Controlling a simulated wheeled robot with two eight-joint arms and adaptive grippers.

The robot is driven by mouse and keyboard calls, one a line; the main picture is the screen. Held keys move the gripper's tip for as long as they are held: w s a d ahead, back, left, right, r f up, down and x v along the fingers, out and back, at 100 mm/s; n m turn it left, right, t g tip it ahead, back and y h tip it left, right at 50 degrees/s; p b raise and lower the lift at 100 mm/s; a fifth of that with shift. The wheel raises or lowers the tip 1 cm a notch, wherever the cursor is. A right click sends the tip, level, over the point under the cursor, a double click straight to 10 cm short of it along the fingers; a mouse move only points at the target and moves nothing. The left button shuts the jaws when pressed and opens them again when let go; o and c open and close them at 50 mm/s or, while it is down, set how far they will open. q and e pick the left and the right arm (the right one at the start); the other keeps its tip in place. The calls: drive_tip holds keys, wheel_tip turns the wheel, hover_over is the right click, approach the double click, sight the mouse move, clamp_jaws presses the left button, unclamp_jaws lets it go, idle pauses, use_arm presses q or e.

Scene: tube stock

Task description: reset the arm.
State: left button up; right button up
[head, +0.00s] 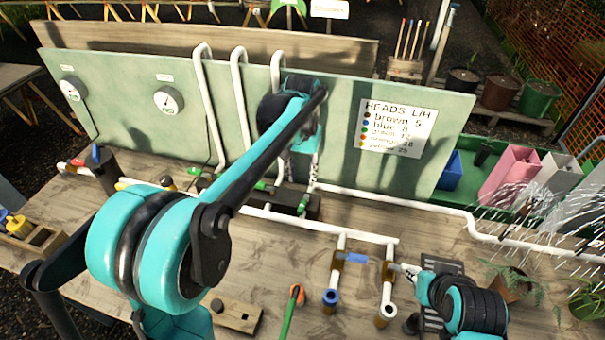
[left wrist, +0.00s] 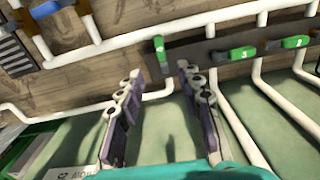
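My left arm reaches across the bench, and my left gripper (head: 295,165) hangs in front of the green panel (head: 230,110), above the dark valve bar. In the left wrist view my left gripper (left wrist: 160,115) has its two dark fingers spread wide apart. Nothing is between them; bench, white pipe and panel show beyond. My right gripper (head: 403,270) is at the lower right of the head view, its tip pointing left close to a white upright tube (head: 387,292). Whether it touches the tube or is open or shut cannot be made out.
The valve bar (left wrist: 200,50) with green handles (left wrist: 235,54) and bent white pipes (head: 242,100) lie close to my left gripper. A green-handled tool (head: 289,315) and a wooden block (head: 232,313) lie at the front. Water sprays at right.

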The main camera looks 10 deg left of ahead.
use_arm(q)
drive_tip(key=shift+s, duration=0.1)
drive_tip(key=s+a+f+t+b, duration=0.1)
drive_tip(key=s+a+f+t, duration=0.1)
drive_tip(key=s, duration=0.8)
drive_tip(key=s+a+f+t+b, duration=0.1)
drive_tip(key=s+f+t, duration=0.3)
drive_tip(key=s, duration=0.6)
drive_tip(key=shift+s+a+n+t+b, duration=0.3)
drive_tip(key=shift+a+n+t, duration=0.1)
drive_tip(key=shift+a+t, duration=0.2)
